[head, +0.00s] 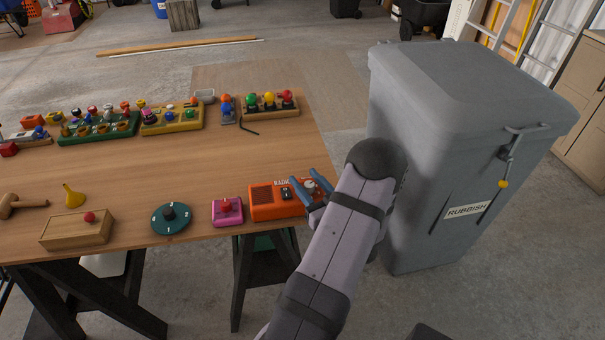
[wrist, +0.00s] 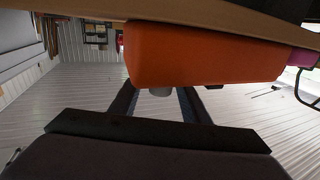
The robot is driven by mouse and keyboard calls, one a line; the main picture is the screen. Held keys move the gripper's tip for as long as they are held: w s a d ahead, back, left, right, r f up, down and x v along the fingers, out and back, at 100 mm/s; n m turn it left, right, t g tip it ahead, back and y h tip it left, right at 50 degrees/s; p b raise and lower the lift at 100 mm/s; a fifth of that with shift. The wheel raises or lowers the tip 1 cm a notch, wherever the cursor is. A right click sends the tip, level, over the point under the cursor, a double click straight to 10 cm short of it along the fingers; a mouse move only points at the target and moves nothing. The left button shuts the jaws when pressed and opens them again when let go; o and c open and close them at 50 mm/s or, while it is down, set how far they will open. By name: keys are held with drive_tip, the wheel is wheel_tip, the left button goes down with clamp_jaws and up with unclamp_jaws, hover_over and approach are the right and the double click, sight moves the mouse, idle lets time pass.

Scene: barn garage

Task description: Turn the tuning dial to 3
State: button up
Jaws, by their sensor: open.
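An orange box (head: 262,199) lettered "RADIO" lies near the right front edge of the table. A pale grey dial (head: 309,186) sits at its right end, partly hidden by my fingers. My gripper (head: 306,181) is open, with its blue fingers over the right end of the radio, one on each side of the dial. In the wrist view the radio (wrist: 200,55) is large and the grey dial (wrist: 158,92) shows between the two open fingers. I cannot tell whether they touch it. The dial's numbers and setting are not readable.
A pink block (head: 227,211) with a red knob and a green numbered disc (head: 170,219) lie left of the radio. A wooden box (head: 77,230) is further left. A grey rubbish bin (head: 440,150) stands close right of my arm. The table's middle is clear.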

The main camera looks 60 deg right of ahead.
drive_tip(key=shift+x, duration=1.25)
drive_tip(key=shift+c, duration=0.3)
drive_tip(key=c, duration=1)
drive_tip(key=shift+h, duration=0.3)
drive_tip(key=shift+s+d+m+g+h, duration=0.1)
drive_tip(key=shift+d+m+g+h, duration=0.05)
drive_tip(key=shift+m+g+h, duration=0.5)
drive_tip(key=shift+s+d+m+g+h, duration=0.15)
drive_tip(key=shift+m+g+h, duration=0.3)
drive_tip(key=shift+m+h, duration=0.3)
drive_tip(key=shift+s+d+m+g+h+b, duration=0.15)
drive_tip(key=shift+m+g+h+b, duration=0.15)
drive_tip(key=shift+m+g+h, duration=0.25)
drive_tip(key=shift+s+d+m+g+h+b, duration=0.15)
drive_tip(key=shift+m+g+h+b, duration=0.2)
drive_tip(key=shift+g+h, duration=0.25)
